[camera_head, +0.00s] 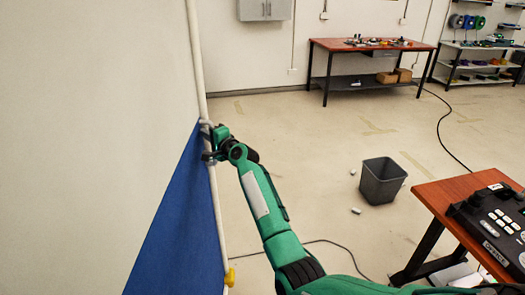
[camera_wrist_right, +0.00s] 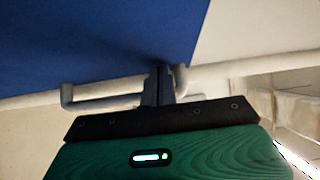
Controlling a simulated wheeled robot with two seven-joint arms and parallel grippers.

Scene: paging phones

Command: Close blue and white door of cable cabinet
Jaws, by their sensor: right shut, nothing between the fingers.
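The blue and white door fills the left of the head view, with a white upper part (camera_head: 90,90) and a blue lower part (camera_head: 180,215). Its light edge runs from top to bottom on its right side. My right gripper (camera_head: 208,145) is at this edge, near the top of the blue part. In the right wrist view its fingers (camera_wrist_right: 160,85) are shut and empty, close to the blue panel (camera_wrist_right: 90,45) and a grey bent handle (camera_wrist_right: 100,101). I cannot tell whether they touch the handle. My left gripper is not in view.
A grey waste bin (camera_head: 382,181) stands on the floor to the right, with small white pieces near it. A wooden table (camera_head: 445,200) holds a black device (camera_head: 495,220). A workbench (camera_head: 370,47) stands at the back. The floor between is mostly clear, with a cable across it.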

